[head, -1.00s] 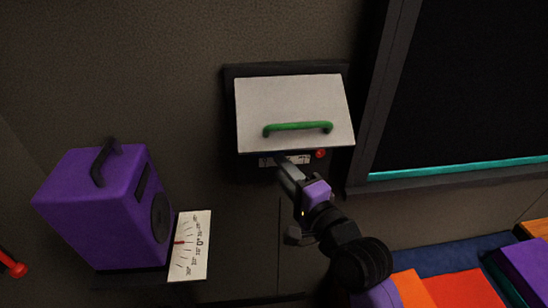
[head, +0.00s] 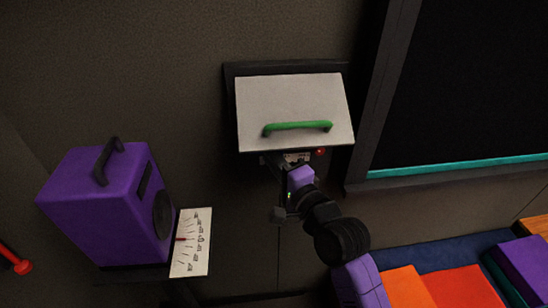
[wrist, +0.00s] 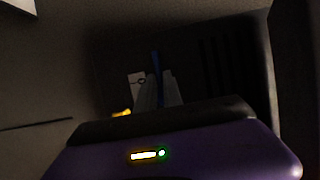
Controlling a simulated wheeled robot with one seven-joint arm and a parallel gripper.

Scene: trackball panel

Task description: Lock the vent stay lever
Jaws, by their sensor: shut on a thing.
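The white vent flap (head: 290,98) with its green handle (head: 298,127) stands tilted out from a dark frame on the wall. My gripper (head: 284,166) is just below the flap's lower edge. In the wrist view its grey fingers (wrist: 158,88) are shut on a thin blue upright piece (wrist: 155,66), which looks like the stay lever. The lever's lower part is hidden by the fingers and my gripper's body. A small white label (wrist: 136,84) is behind it, to the left.
A red knob (head: 320,152) sits under the flap, right of my gripper. A yellow piece (wrist: 121,113) shows left of the fingers. A purple box (head: 105,205) and a white dial plate (head: 190,243) stand at left. A dark window (head: 460,80) is at right.

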